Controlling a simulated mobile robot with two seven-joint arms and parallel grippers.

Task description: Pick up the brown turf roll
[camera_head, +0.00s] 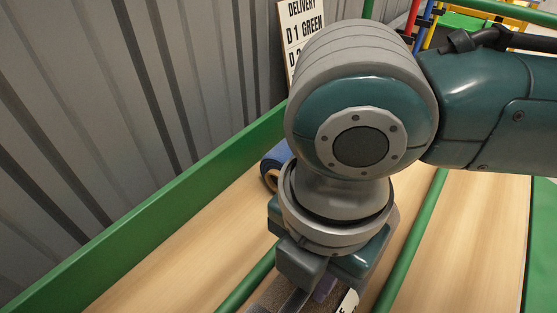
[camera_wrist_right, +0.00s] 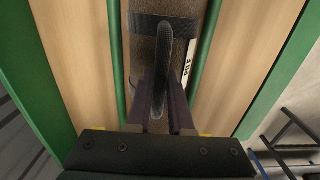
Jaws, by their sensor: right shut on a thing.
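The brown turf roll (camera_wrist_right: 146,45) lies lengthwise between two green rails in the right wrist view, with a dark band and a dark loop handle (camera_wrist_right: 165,60) on top. Part of it shows at the bottom edge of the head view (camera_head: 268,296). My right gripper (camera_wrist_right: 163,95) points down at the roll and is shut on the loop handle. In the head view my right gripper (camera_head: 318,292) is mostly hidden by my own wrist and cut off by the frame. My left gripper is not in view.
A blue roll (camera_head: 275,163) lies farther back, partly behind my arm. Green rails (camera_head: 412,240) divide the wooden deck (camera_head: 180,235), with a green side board (camera_head: 150,212) at left. A corrugated grey wall (camera_head: 110,110) and a delivery sign (camera_head: 290,35) stand behind.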

